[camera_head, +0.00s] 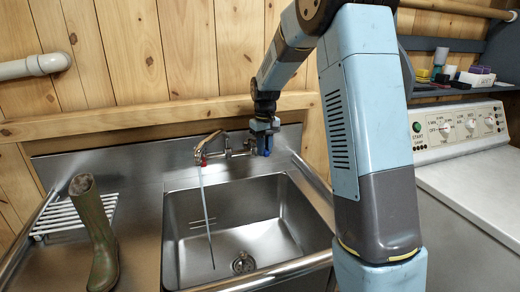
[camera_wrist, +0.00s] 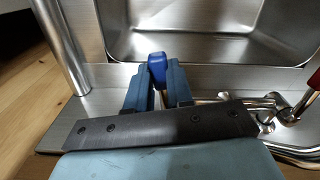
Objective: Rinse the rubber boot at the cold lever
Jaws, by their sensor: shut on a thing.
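The green rubber boot (camera_head: 95,235) stands upright on the steel drainboard left of the basin, away from the water. The blue cold lever (camera_wrist: 157,65) is between my gripper's fingers in the wrist view. My gripper (camera_head: 263,140) is shut on this lever at the right end of the tap, behind the basin; its fingers also show in the wrist view (camera_wrist: 158,88). The tap spout (camera_head: 208,140) points over the left of the basin, and a thin stream of water (camera_head: 205,205) runs from it. The red lever (camera_head: 203,160) is at the tap's left.
The steel sink basin (camera_head: 179,250) is empty apart from the falling water and has a drain (camera_head: 243,262). A white rack (camera_head: 62,217) lies behind the boot. A white machine (camera_head: 460,185) stands at the right, below a shelf (camera_head: 445,91) with small items.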

